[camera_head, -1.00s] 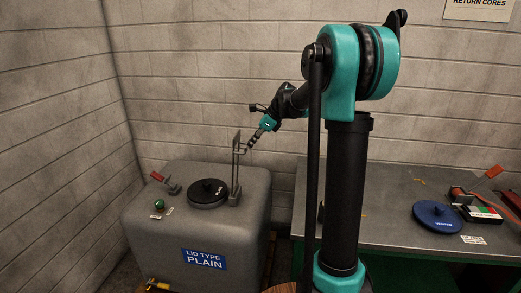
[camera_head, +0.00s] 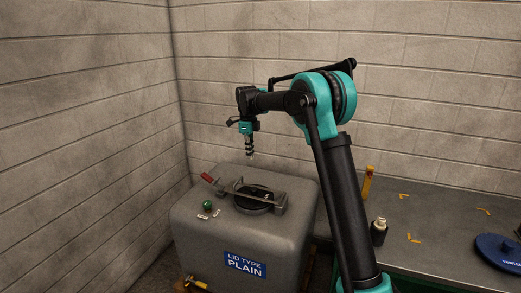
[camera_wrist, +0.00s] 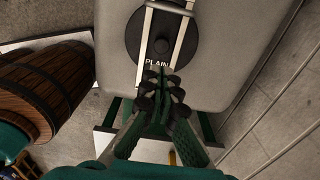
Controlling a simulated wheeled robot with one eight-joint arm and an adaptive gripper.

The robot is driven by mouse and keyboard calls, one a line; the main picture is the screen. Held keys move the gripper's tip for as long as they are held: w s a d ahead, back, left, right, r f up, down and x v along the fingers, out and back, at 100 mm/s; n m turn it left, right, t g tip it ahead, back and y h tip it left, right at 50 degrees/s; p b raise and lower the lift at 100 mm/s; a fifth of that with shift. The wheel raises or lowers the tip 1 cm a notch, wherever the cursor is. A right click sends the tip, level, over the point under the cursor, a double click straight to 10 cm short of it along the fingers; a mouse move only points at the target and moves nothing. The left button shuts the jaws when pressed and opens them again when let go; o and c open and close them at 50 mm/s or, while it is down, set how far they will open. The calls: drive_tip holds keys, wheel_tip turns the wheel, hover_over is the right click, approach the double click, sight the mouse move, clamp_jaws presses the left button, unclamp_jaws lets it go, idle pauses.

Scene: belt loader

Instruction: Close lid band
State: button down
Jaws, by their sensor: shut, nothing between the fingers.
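The lid band (camera_head: 238,188) is a grey metal frame lying across the black plain lid (camera_head: 252,201) on the grey tank (camera_head: 245,235). It runs from its bracket at the right toward a red-handled latch (camera_head: 208,178) at the left. The red handle tilts up. In the wrist view the band's two rails (camera_wrist: 183,32) pass on either side of the lid's knob (camera_wrist: 161,46). My gripper (camera_head: 251,158) points down, shut and empty, above the back of the lid. In the wrist view my gripper (camera_wrist: 161,72) overlaps the lid's edge near the word PLAIN. I cannot see whether the latch grips the band.
A green button (camera_head: 207,206) is on the tank's top left. A metal table (camera_head: 430,215) at the right holds a blue lid (camera_head: 498,249) and a small dark bottle (camera_head: 379,231). A wooden barrel (camera_wrist: 40,85) shows in the wrist view. Brick walls stand behind and left.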

drive_tip(key=w+a+f, duration=0.1)
drive_tip(key=a+f, duration=0.1)
drive_tip(key=f, duration=0.2)
drive_tip(key=w+a+f, duration=0.1)
drive_tip(key=a+f, duration=0.2)
drive_tip(key=f, duration=0.1)
drive_tip(key=a+f, duration=0.3)
drive_tip(key=shift+w+a+f, duration=0.15)
drive_tip(key=shift+w+f, duration=0.25)
drive_tip(key=shift+a+f, duration=0.25)
drive_tip(key=shift+f, duration=0.65)
